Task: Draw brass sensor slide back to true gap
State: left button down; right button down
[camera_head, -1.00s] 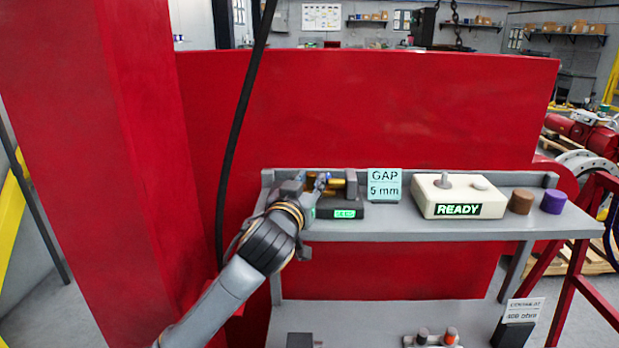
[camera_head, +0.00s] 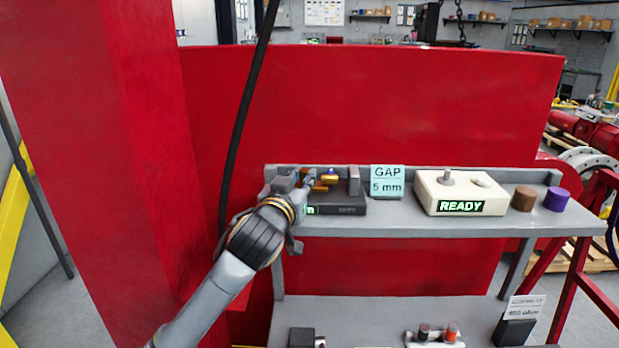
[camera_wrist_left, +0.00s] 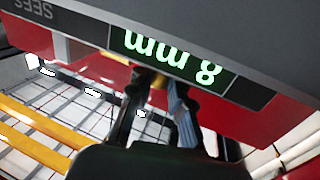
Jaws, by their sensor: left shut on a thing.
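The brass sensor slide (camera_head: 330,177) sits on a dark gauge base (camera_head: 345,208) at the left of the grey shelf. A gap shows between its right end and an upright grey block (camera_head: 354,181). My left gripper (camera_head: 310,181) is at the slide's left part and shut on it; the fingers partly hide it. The base's green readout (camera_wrist_left: 172,58) appears upside down and seems to read 8 mm. Its SEES window (camera_wrist_left: 32,9) is unlit. My right gripper is not in view.
A sign (camera_head: 387,182) reads GAP 5 mm. A cream box (camera_head: 460,193) shows READY, beside a brown cylinder (camera_head: 523,198) and a purple one (camera_head: 556,199). A black cable (camera_head: 245,120) hangs by my left arm. A red wall (camera_head: 400,110) stands behind the shelf.

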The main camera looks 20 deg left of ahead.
pick_arm(q)
jog(key=c, duration=1.5)
grip_release()
jog(key=shift+d, duration=0.1)
jog(key=s, duration=1.2)
jog(key=shift+d, duration=0.1)
